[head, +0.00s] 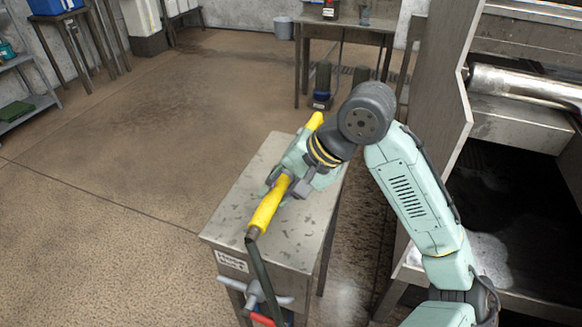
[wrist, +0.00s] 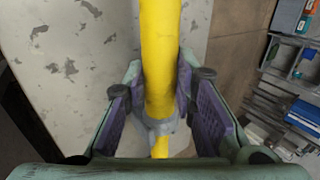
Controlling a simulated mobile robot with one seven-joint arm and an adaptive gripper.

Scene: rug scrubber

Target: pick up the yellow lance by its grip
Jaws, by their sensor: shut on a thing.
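The yellow lance (head: 267,211) lies lengthwise along the top of a small worn grey table, with a dark hose leading off its near end. Its far yellow end shows past my wrist. My gripper (head: 286,185) is over the table and shut around the lance near its middle. In the wrist view the lance (wrist: 160,50) runs between the two purple-padded fingers of my gripper (wrist: 160,112). A grey collar-like part (wrist: 157,130) of it shows between the fingertips. I cannot tell whether the lance touches the tabletop.
The small table (head: 226,222) has a valve with a red handle (head: 262,319) at its front. A metal machine with a roller (head: 525,86) and foamy basin stands close on the right. Open brown floor (head: 110,190) lies to the left.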

